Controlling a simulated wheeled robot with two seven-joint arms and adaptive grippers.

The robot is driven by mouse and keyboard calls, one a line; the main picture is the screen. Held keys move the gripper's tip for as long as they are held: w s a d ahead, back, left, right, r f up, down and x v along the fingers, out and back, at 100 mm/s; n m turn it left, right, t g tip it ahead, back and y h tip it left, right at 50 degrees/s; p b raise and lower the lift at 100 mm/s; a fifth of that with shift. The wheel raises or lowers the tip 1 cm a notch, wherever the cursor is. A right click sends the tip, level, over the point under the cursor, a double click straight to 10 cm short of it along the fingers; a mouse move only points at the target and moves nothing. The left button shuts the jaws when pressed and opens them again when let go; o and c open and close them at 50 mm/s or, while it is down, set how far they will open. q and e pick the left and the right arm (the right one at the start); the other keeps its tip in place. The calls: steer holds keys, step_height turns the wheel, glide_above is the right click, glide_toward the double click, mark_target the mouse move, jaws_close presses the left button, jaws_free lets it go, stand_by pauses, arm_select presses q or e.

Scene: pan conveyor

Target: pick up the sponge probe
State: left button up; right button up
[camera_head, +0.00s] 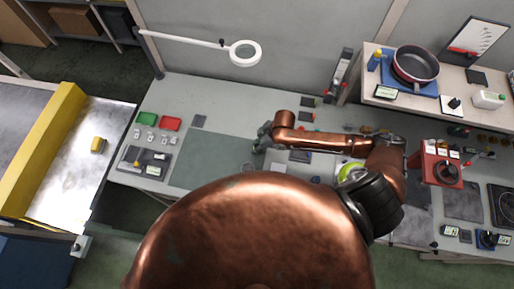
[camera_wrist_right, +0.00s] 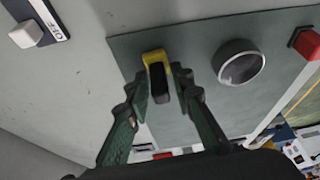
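A small yellow and black piece that looks like the sponge probe (camera_wrist_right: 155,60) is at the edge of a dark grey-green mat (camera_wrist_right: 200,35) in the right wrist view. My right gripper (camera_wrist_right: 163,92) has its two green fingers spread, one on each side of the piece. I see a gap on the right side; contact on the left cannot be told. In the head view my right gripper (camera_head: 263,138) is low over the bench, by the mat's right part, and hides the piece. My left gripper is not in view.
A grey ring (camera_wrist_right: 240,63) lies beside the piece on the mat. A red block (camera_wrist_right: 305,43) is further right. A conveyor (camera_head: 75,190) carries a yellow object (camera_head: 98,145). A magnifier lamp (camera_head: 245,53) hangs behind.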

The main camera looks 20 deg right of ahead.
jaws_close()
stand_by(0.3)
steer(key=shift+r, duration=0.1)
